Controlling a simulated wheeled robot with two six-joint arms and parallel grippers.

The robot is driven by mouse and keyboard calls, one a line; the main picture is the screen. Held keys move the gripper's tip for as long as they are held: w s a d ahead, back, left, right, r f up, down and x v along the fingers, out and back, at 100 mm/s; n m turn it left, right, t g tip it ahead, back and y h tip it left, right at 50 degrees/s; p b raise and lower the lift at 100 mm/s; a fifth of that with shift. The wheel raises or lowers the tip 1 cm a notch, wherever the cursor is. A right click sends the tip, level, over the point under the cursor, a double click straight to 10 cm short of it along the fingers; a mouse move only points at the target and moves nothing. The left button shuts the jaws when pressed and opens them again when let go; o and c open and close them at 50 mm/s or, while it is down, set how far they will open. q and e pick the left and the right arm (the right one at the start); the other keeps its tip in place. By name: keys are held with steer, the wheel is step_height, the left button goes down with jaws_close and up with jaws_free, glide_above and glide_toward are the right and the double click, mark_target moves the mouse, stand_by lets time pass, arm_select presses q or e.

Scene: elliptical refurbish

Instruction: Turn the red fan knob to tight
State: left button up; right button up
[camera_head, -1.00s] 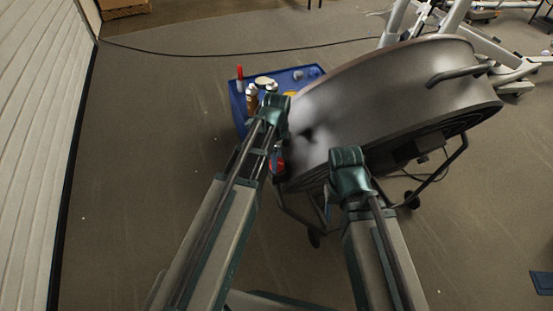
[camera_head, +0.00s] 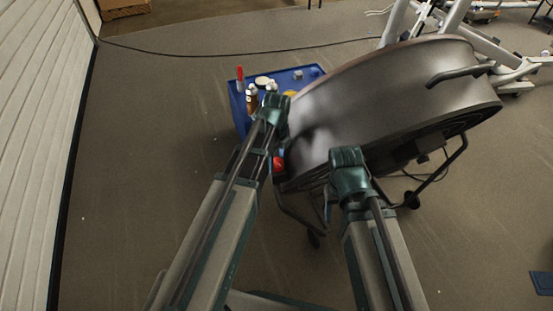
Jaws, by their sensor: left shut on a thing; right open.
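The red fan knob (camera_head: 279,164) shows as a small red patch at the left edge of the large grey drum fan (camera_head: 385,95), partly hidden by my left arm. My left gripper (camera_head: 276,153) is at the knob and shut on it; the fingers are mostly hidden behind the wrist. My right gripper (camera_head: 328,200) hangs in front of the fan's lower side, apart from the knob. It is open and empty, its fingers small and partly hidden by the arm. The knob's marking cannot be read.
A blue cart (camera_head: 305,73) with bottles (camera_head: 252,97) and a red-topped item (camera_head: 240,78) stands behind my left arm. The fan stands on a dark wheeled frame (camera_head: 450,160). White gym equipment (camera_head: 455,20) is at the back right. Floor at left is clear.

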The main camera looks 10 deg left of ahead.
arm_select(q)
steer(key=o, duration=1.4)
steer(key=shift+w, duration=0.1)
